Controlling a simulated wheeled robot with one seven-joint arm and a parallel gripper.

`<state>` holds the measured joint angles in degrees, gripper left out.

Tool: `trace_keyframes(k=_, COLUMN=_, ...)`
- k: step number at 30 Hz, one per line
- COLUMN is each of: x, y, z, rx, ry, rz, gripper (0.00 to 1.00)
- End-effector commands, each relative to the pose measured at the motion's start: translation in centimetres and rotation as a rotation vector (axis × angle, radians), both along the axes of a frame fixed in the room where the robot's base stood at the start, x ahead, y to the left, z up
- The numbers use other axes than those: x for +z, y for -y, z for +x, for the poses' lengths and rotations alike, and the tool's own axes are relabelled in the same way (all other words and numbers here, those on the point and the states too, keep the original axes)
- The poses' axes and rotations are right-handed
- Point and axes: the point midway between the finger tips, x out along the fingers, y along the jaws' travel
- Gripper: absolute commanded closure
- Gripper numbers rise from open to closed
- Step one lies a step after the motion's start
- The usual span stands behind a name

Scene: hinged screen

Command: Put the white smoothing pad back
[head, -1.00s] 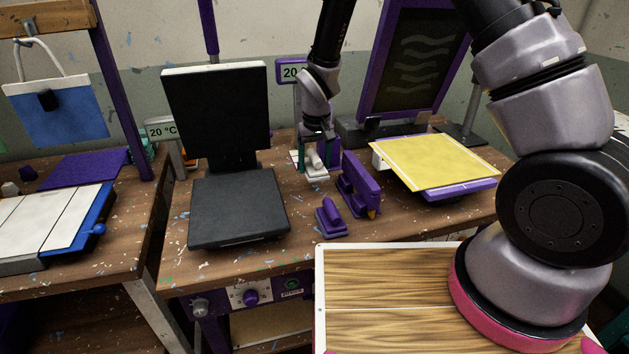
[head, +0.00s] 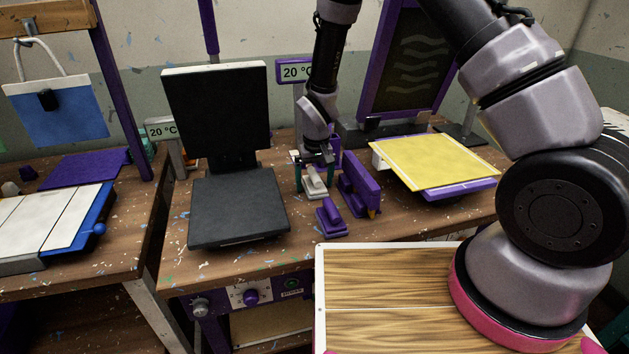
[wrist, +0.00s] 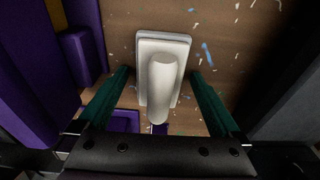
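The white smoothing pad (head: 316,190) has a pale flat base and a raised rounded handle. It is on the middle workbench, just behind a purple pad of like shape (head: 331,216). My gripper (head: 315,187) points down over the white pad, with one teal finger on each side. In the wrist view the pad (wrist: 146,58) is between the fingertips of my gripper (wrist: 160,72). The fingers are spread wide, with gaps beside the handle. Whether the base rests fully on the bench is hard to tell.
A purple upright block (head: 360,187) stands close right of my gripper. The black hinged press (head: 238,208) is open on the left. A yellow sheet (head: 435,162) on a purple platen is at the right. A wood-topped board (head: 390,290) is in front.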

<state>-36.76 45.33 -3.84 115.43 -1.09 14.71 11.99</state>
Motion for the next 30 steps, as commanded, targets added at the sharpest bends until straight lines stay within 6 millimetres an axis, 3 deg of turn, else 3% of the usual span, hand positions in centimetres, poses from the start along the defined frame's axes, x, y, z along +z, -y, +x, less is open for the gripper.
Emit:
trace_keyframes(k=8, x=0.5, y=0.0, z=0.0, rx=0.000, ry=0.001, rz=0.000, gripper=0.00)
trace_keyframes(k=11, x=1.9, y=0.0, z=-0.1, rx=0.001, ry=0.003, rz=0.002, gripper=0.00)
trace_keyframes(k=21, x=9.0, y=0.2, z=-1.0, rx=0.000, ry=0.003, rz=0.002, gripper=0.00)
trace_keyframes(k=30, x=12.1, y=0.4, z=-1.4, rx=0.000, ry=0.000, rz=0.000, gripper=0.00)
